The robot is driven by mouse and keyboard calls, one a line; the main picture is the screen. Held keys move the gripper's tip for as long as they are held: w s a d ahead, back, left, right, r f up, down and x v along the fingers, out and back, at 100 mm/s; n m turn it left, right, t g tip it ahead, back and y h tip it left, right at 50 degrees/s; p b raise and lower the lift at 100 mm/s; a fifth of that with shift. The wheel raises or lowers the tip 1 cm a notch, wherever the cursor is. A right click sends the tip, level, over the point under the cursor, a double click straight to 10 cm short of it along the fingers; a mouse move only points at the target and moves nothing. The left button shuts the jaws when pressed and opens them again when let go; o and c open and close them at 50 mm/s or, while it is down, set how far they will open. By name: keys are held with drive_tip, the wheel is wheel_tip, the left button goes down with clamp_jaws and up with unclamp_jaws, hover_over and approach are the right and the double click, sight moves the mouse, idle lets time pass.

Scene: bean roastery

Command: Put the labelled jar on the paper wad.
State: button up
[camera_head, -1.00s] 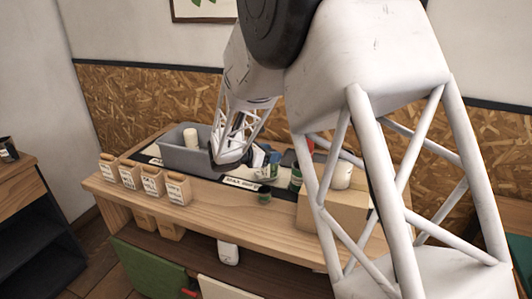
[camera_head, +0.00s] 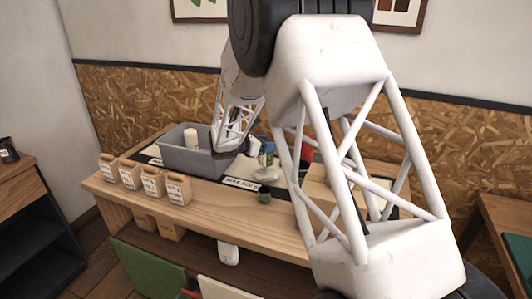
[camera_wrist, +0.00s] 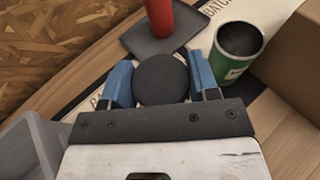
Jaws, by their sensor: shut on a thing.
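My gripper (camera_wrist: 160,76) shows in the wrist view with its blue fingers closed on either side of a thing with a dark round top (camera_wrist: 161,84). This may be the labelled jar, but its sides and any label are hidden from above. In the head view my arm hides much of the gripper area.
A green tin (camera_wrist: 238,52) with a pale label stands right of the gripper. A red cylinder (camera_wrist: 172,17) stands on a dark grey tray (camera_wrist: 152,44) beyond it. A grey bin (camera_head: 210,165), with a white cylinder (camera_head: 191,138) inside, stands left.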

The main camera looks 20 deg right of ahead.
drive_tip(key=shift+f, duration=1.75)
drive_tip(key=shift+f, duration=0.1)
drive_tip(key=o, duration=1)
drive_tip(key=shift+a, duration=0.15)
drive_tip(key=v, duration=1.2)
drive_tip(key=shift+s, duration=0.1)
